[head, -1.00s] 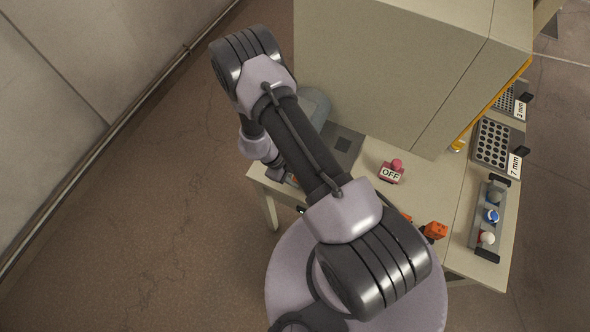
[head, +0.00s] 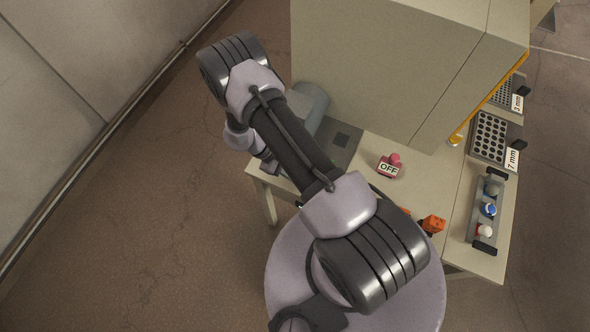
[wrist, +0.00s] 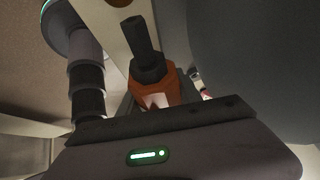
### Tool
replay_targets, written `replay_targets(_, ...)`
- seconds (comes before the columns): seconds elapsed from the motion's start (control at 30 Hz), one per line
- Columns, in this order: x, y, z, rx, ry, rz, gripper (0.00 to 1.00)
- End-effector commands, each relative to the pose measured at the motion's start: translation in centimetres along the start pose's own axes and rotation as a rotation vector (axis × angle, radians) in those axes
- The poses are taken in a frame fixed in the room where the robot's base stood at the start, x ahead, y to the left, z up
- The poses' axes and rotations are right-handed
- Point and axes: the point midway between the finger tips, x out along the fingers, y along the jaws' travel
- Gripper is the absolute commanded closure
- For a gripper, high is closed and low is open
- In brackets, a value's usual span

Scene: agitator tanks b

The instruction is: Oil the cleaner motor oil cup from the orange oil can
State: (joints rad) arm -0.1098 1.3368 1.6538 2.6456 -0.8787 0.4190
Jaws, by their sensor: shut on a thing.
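My gripper (wrist: 158,110) is shut on an orange thing with a dark upright tip, which looks like the orange oil can (wrist: 160,91). In the head view my own arm hides the gripper and the can. The arm's end is at the near left corner of the table, beside a grey rounded motor-like cylinder (head: 311,104). A large dark rounded surface (wrist: 255,55) fills the right of the wrist view, close to the can. I cannot make out the oil cup for certain; a brown-orange round piece (wrist: 124,3) shows at the top edge.
A tall beige cabinet (head: 400,70) stands on the table behind the arm. Floor is open at left.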

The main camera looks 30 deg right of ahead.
Motion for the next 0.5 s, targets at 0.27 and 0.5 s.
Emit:
replay_targets(0.27, -0.21, -0.03, -0.18, -0.005, 0.025, 0.000, 1.00)
replay_targets(0.5, -0.50, -0.17, -0.28, -0.017, 0.086, -0.008, 1.00)
